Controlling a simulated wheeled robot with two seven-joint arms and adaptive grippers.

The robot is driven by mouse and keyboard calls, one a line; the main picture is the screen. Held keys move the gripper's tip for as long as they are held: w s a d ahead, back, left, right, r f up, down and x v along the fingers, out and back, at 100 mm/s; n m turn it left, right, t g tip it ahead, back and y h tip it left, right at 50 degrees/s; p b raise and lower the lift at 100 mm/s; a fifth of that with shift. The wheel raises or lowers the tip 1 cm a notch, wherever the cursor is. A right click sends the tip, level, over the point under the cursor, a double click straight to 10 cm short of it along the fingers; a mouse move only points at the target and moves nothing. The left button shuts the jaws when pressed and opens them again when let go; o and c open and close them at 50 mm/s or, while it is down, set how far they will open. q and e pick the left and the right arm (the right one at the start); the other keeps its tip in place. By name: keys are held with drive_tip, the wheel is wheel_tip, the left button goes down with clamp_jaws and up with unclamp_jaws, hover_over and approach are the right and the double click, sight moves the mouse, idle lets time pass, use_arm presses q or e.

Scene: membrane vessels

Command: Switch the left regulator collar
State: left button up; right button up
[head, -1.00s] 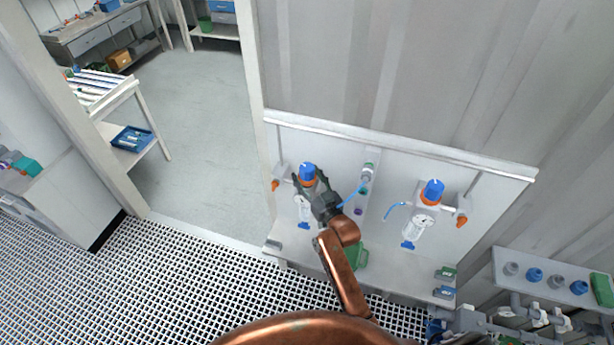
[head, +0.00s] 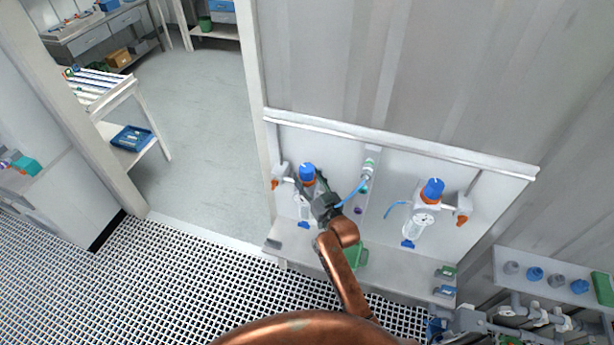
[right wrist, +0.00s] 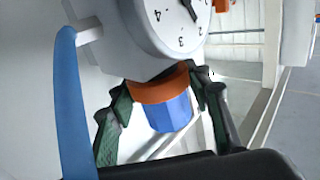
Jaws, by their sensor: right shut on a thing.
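The left regulator stands on the panel at the left, with a blue knob (head: 307,170) and an orange collar (head: 306,182) beneath it. In the right wrist view the orange collar (right wrist: 160,84) sits between the white gauge body (right wrist: 155,30) and the blue knob (right wrist: 170,113). My right gripper (head: 315,187) is at this regulator. In the right wrist view its dark green fingers (right wrist: 162,92) lie on both sides of the collar and are shut on it. My arm hides part of the regulator's lower body. My left gripper is not in view.
A second regulator (head: 423,212) with a blue knob stands to the right on the same panel. A blue hose (head: 352,192) runs close to my right gripper. A green object (head: 358,255) lies beside my forearm. A shelf with knobs (head: 555,280) is at lower right.

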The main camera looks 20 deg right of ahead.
drive_tip(key=o, duration=1.7)
drive_tip(key=shift+f, duration=0.25)
drive_tip(key=shift+o, duration=0.2)
drive_tip(key=s+d, duration=0.2)
drive_tip(key=s, duration=0.9)
drive_tip(key=shift+s+d, duration=0.15)
drive_tip(key=shift+s, duration=0.25)
